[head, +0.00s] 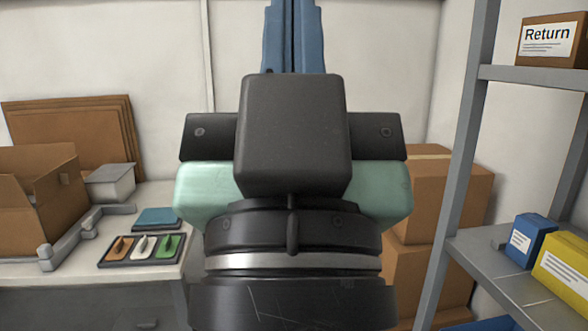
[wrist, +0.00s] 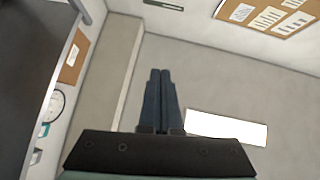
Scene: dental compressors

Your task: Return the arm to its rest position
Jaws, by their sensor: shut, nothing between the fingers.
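My gripper (head: 291,38) stands upright in the middle of the head view, its two blue fingers pointing up and pressed together. It is shut and empty. In the wrist view my gripper (wrist: 160,76) shows the same two fingers side by side with nothing between them. My arm hides the middle of the head view.
A worktable (head: 150,262) on the left holds an open cardboard box (head: 38,205) and a tray (head: 143,250) of small tools. A grey shelf rack (head: 458,160) stands on the right. Stacked cartons (head: 452,205) are behind my arm.

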